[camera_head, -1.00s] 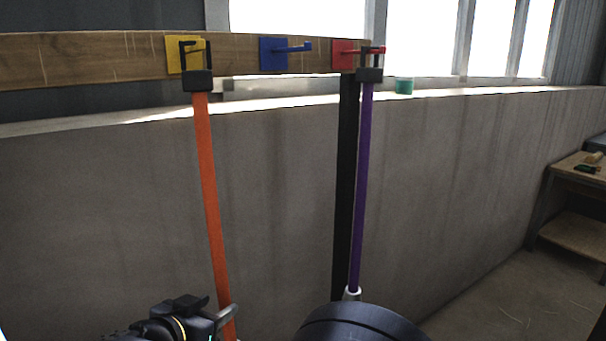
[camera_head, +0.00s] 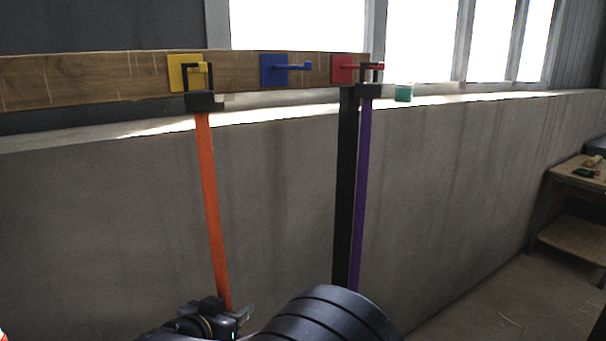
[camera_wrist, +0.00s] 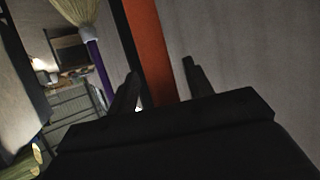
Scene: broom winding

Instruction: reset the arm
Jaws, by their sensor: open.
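A wooden board (camera_head: 120,78) carries yellow (camera_head: 176,75), blue (camera_head: 275,68) and red (camera_head: 342,70) hook plates. A broom with an orange handle (camera_head: 211,200) hangs by its black loop at the yellow hook. A broom with a purple handle (camera_head: 362,190) hangs at the red hook. The blue hook is empty. My gripper (camera_wrist: 160,68) is open in the wrist view. The orange handle (camera_wrist: 148,50) shows beyond and between its fingers; I cannot tell whether they touch. In the head view my gripper is low, by the orange handle's lower visible part. The orange broom's lower end is hidden.
A black post (camera_head: 345,190) stands beside the purple handle. A concrete wall (camera_head: 100,220) with a ledge runs behind, with a green cup (camera_head: 403,93) on the ledge. A wooden workbench (camera_head: 575,180) stands at right. The floor before it is clear.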

